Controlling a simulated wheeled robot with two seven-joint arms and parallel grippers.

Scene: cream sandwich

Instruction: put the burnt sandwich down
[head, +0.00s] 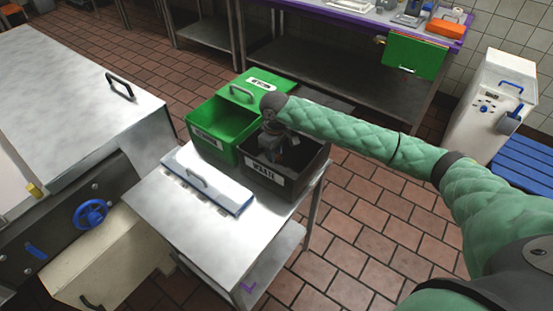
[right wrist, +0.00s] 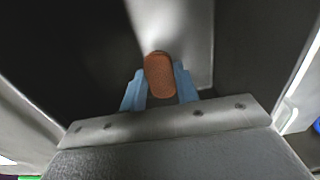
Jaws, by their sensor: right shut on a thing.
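The burnt sandwich (right wrist: 159,76) shows in the right wrist view as a brown oval seen on end. My right gripper (right wrist: 160,85) is shut on it, with one blue finger on each side. In the head view my right gripper (head: 283,158) is down in the mouth of the black bin labelled WASTE (head: 292,180). The sandwich is hidden there by the gripper and the bin. Dark and grey walls surround the sandwich in the wrist view. I cannot tell whether it touches the bin floor. My left gripper is not in view.
A green bin (head: 206,146) with an open top stands left of the black bin, on a steel table (head: 160,200). A white-and-blue hinged box (head: 208,180) lies in front. A large steel machine (head: 70,80) is at left.

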